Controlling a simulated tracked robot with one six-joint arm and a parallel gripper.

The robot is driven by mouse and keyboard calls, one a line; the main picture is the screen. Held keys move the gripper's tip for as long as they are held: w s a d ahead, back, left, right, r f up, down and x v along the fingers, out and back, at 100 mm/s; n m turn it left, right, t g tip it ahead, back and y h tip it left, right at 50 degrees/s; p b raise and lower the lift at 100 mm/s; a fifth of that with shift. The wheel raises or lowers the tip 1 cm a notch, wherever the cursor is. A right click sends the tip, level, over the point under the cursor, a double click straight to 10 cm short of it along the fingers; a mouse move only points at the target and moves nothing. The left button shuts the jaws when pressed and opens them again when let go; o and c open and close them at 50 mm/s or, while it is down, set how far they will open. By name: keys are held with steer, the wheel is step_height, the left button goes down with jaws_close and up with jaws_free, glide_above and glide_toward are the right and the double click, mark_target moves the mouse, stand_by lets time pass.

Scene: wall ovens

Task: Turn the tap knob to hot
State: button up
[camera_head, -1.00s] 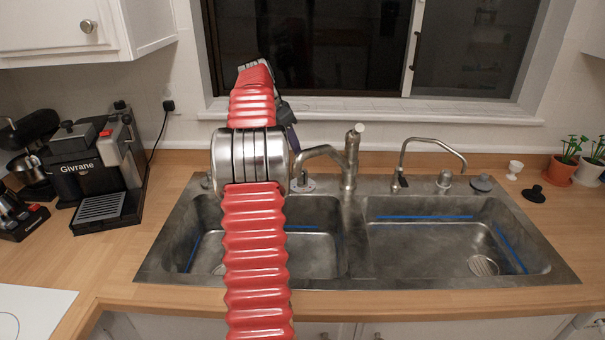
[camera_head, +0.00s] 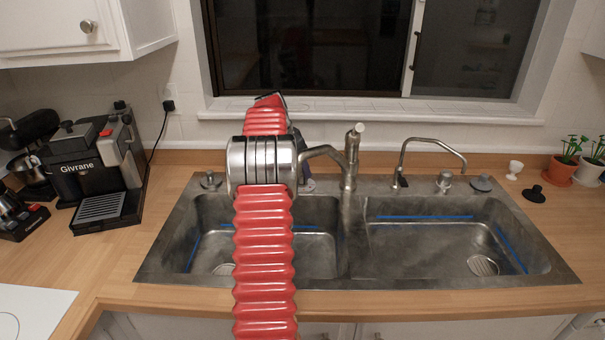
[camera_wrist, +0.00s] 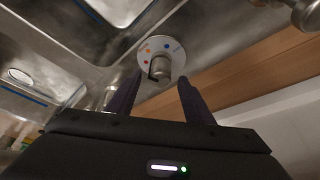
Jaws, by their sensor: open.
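The tap knob (camera_wrist: 161,68) is a short metal piece on a round white disc (camera_wrist: 147,47) with blue, orange and red dots. It shows in the wrist view, just beyond and between my fingertips. My gripper (camera_wrist: 160,78) is open, with one dark finger toward each side of the knob. I cannot tell whether either finger touches it. In the head view my arm hides most of the gripper and the knob. The tap (camera_head: 350,165) stands to the right of my arm, its spout reaching left.
The double sink has a left basin (camera_head: 320,240) and a right basin (camera_head: 430,245). A second thin spout (camera_head: 432,140) stands behind the right basin. The window sill (camera_head: 370,110) is behind. A coffee machine (camera_head: 95,165) is at left, potted plants (camera_head: 568,165) at right.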

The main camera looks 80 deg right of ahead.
steer(key=shift+x, duration=1.75)
steer(key=shift+c, duration=0.4)
steer(key=shift+d, duration=0.1)
steer(key=c, duration=1)
steer(key=shift+o, duration=0.2)
steer(key=shift+n, duration=0.4)
steer(key=shift+n+t+h, duration=0.3)
steer(key=shift+n+t, duration=0.2)
steer(key=shift+n, duration=0.7)
steer(key=shift+w+n+t, duration=0.1)
steer(key=shift+n+t, duration=0.7)
steer(key=shift+n, duration=1.2)
